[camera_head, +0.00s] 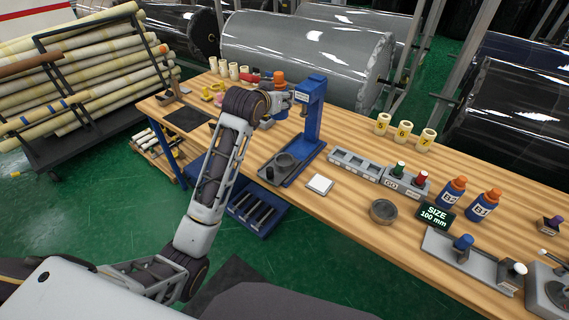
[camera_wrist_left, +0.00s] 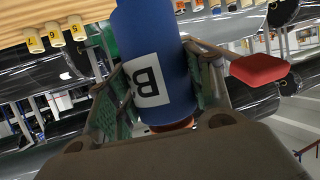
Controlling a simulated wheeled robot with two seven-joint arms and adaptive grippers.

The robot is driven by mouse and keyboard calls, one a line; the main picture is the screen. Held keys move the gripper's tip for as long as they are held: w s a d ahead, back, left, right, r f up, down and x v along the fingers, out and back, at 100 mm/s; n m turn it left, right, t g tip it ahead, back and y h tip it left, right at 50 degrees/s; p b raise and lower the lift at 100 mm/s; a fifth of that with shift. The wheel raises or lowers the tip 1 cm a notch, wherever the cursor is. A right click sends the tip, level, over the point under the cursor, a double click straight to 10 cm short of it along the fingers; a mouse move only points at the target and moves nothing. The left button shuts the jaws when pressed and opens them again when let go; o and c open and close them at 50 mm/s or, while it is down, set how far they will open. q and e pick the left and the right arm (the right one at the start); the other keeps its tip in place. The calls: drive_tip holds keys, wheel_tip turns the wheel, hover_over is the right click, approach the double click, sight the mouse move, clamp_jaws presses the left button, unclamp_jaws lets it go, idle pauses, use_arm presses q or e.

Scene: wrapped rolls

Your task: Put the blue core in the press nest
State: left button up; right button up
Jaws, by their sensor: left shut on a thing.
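My left gripper (camera_head: 284,98) is beside the column of the blue press (camera_head: 313,105), above the table. Two other blue cores with orange ends, B2 (camera_head: 453,193) and B1 (camera_head: 485,204), stand on the right. My right gripper is not in view.
Large wrapped rolls (camera_head: 305,55) lie behind the table.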

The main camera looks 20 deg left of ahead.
use_arm(q)
drive_tip(key=w+f+m+h, duration=0.1)
drive_tip(key=w+f, duration=0.3)
drive_tip(key=f, duration=1.1)
drive_tip(key=shift+d, duration=0.3)
drive_tip(key=shift+f, duration=0.1)
wheel_tip(320, 180, down, 6)
drive_tip(key=shift+p, duration=0.35)
drive_tip(key=shift+f, duration=0.2)
drive_tip(key=shift+f, duration=1.75)
drive_tip(key=shift+f, duration=0.1)
